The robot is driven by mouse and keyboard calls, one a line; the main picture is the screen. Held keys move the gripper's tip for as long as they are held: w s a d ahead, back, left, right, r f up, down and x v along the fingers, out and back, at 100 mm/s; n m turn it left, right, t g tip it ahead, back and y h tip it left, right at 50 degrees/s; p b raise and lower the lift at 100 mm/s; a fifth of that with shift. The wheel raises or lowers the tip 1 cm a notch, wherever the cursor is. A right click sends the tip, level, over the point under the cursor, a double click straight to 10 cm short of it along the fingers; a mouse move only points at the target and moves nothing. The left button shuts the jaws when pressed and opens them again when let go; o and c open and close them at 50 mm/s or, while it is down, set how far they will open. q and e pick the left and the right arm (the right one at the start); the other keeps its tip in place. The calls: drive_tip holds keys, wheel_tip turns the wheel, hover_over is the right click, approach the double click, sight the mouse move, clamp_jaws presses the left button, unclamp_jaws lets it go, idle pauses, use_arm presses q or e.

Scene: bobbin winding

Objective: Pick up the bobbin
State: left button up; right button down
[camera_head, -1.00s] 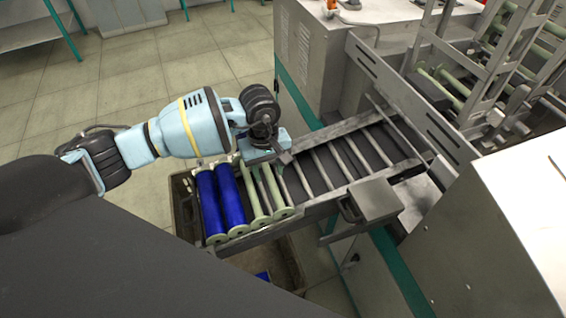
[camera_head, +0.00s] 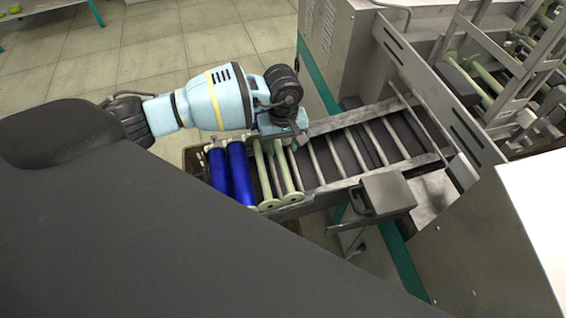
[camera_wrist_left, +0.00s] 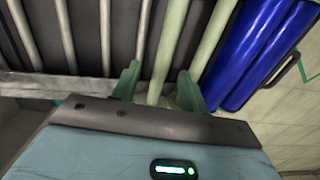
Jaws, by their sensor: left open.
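Two pale green bobbins (camera_head: 290,176) lie side by side on the rack, to the right of two blue-wound bobbins (camera_head: 241,175). My left gripper (camera_head: 283,137) is over the far end of the pale green bobbins in the head view. In the left wrist view its fingers (camera_wrist_left: 157,75) are open. One pale green bobbin (camera_wrist_left: 170,45) runs between them, and the other pale green bobbin (camera_wrist_left: 214,42) lies just right of the right finger. I cannot tell whether the fingers touch the bobbin. My right gripper is not in view.
A sloping metal rail rack (camera_head: 350,150) leads right to the machine (camera_head: 345,50). A grey box with a handle (camera_head: 387,194) stands at the rack's near edge. My dark body hides the lower left of the head view. Tiled floor (camera_head: 130,55) lies open behind my left arm.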

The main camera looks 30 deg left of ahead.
sight(281, 156)
use_arm(q)
wheel_tip(281, 156, down, 4)
drive_tip(key=shift+s+a+f, duration=0.1)
drive_tip(key=shift+s+f, duration=0.05)
drive_tip(key=shift+f, duration=0.1)
clamp_jaws()
idle(0.3)
